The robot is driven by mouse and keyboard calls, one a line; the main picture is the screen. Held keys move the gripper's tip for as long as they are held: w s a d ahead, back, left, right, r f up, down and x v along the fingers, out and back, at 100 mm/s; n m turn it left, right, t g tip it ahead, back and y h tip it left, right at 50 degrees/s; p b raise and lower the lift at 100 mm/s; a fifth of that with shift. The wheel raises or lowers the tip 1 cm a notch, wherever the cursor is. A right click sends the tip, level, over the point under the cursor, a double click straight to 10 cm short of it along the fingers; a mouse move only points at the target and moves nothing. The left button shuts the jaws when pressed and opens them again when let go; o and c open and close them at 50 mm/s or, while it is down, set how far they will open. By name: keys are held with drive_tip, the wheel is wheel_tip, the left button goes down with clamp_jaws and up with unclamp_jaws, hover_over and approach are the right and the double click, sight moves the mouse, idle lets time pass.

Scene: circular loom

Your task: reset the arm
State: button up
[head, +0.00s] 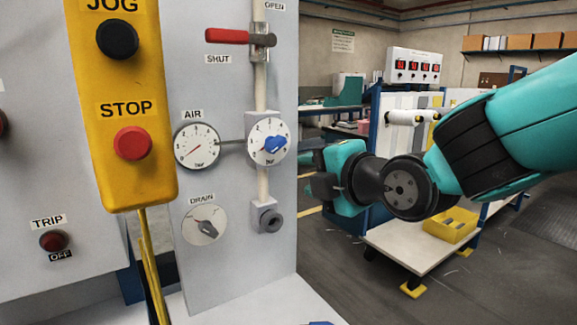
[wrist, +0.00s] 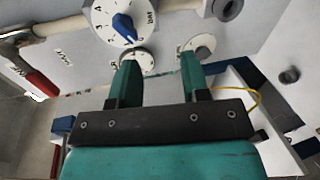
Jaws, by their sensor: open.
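My arm reaches in from the right in the head view. My gripper (head: 318,186) is just right of the grey panel (head: 240,270), beside the dial with the blue pointer knob (head: 270,141). In the wrist view my gripper (wrist: 160,78) has its two teal fingers apart, with nothing held between them. The blue knob (wrist: 124,27) lies beyond the left finger there, with a visible gap in the picture. Contact with the panel cannot be seen.
The panel carries a red-handled valve (head: 240,38), an AIR gauge (head: 197,146) and a DRAIN dial (head: 204,224). A yellow JOG/STOP pendant (head: 130,80) hangs at left. A low cart with a yellow bin (head: 450,224) stands behind my arm. Floor at right is clear.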

drive_tip(key=s+d+f+m+g+h, duration=0.1)
drive_tip(key=s+d+f+m+g, duration=0.1)
drive_tip(key=s+m, duration=0.4)
drive_tip(key=s+d+f+m+g+h+p, duration=0.1)
drive_tip(key=s+d+f+m+g+h, duration=0.1)
drive_tip(key=s+d+m+g, duration=0.3)
drive_tip(key=s+d+f+m+g+h+p, duration=0.1)
drive_tip(key=s+d+f+m+g, duration=0.2)
drive_tip(key=s+m, duration=0.4)
drive_tip(key=s+d+g, duration=0.1)
drive_tip(key=s+g, duration=0.1)
drive_tip(key=s, duration=0.3)
drive_tip(key=shift+f+m, duration=0.3)
